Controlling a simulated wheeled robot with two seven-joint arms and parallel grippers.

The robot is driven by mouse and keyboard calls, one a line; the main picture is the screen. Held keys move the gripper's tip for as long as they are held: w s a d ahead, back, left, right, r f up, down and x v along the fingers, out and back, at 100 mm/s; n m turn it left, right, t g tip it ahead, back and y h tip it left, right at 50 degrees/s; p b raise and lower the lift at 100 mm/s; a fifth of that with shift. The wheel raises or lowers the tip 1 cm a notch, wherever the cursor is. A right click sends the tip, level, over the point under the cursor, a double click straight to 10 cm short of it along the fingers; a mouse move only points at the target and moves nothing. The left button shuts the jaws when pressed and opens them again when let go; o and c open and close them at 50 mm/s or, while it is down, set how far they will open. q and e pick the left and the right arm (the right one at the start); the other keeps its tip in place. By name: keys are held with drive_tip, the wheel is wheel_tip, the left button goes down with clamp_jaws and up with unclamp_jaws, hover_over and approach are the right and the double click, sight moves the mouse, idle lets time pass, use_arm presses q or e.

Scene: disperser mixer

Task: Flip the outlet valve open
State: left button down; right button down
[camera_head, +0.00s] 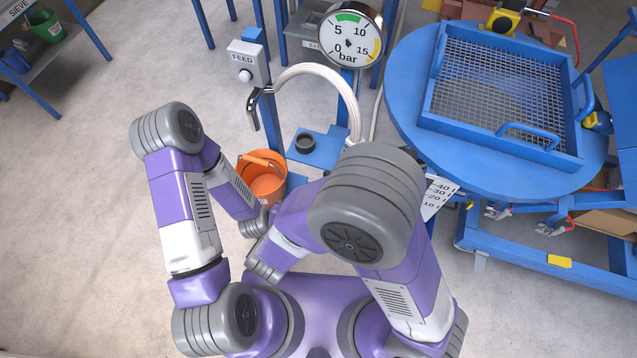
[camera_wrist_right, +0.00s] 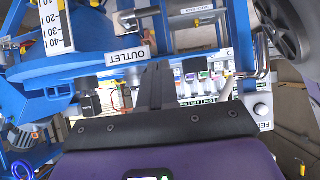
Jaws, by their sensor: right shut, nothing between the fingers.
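The white OUTLET label (camera_wrist_right: 128,56) is on a blue surface in the right wrist view. A dark fitting (camera_wrist_right: 88,84) with a black part hanging below it shows under that surface, left of my fingers; it may be the outlet valve, but its lever position is unclear. My right gripper (camera_wrist_right: 156,84) is shut and empty, its dark fingers together just below and right of the label. Contact cannot be told. In the head view my arms hide the right gripper, and the left gripper does not show. No outlet valve can be made out there.
The blue round table (camera_head: 405,110) with a mesh tray (camera_head: 434,100) stands at the right. An orange bucket (camera_head: 250,165) stands beyond my arms, near a curved pale hose (camera_head: 315,70) and pressure gauge (camera_head: 349,35). A scale card (camera_head: 438,192) is close to my right arm.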

drive_tip(key=shift+w+f, duration=0.1)
drive_tip(key=s+f+b+x, duration=0.1)
drive_tip(key=b+x, duration=0.5)
drive_tip(key=x, duration=0.6)
drive_tip(key=shift+f, duration=0.8)
drive_tip(key=shift+a, duration=0.1)
